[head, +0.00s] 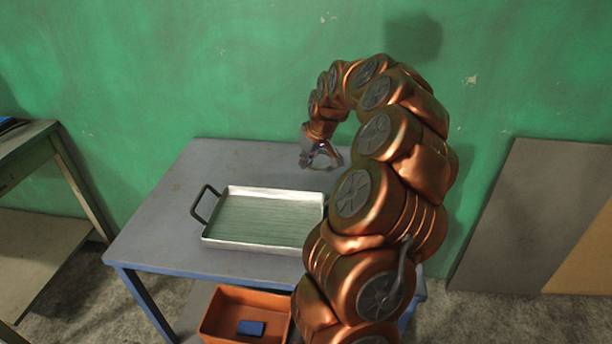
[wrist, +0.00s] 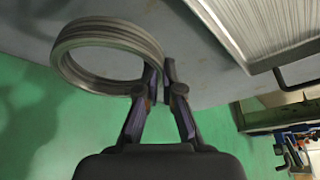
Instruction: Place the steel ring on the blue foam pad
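The steel ring (wrist: 78,70) is a ribbed grey band at the upper left of the wrist view. My gripper (wrist: 161,72) has its two fingers on either side of the ring's near wall and looks shut on it. In the head view my gripper (head: 318,160) is above the back of the grey table, with the ring's outline small and hard to make out. A small blue block (head: 250,328) lies in the orange bin below the table front; I cannot tell for sure whether it is the foam pad.
A white tray (head: 220,243) with dark handles stands on the grey table (head: 160,230). The orange bin (head: 213,318) is low at the front. A bench (head: 25,140) at the left holds a dark and blue item, cut off. The green wall is close behind.

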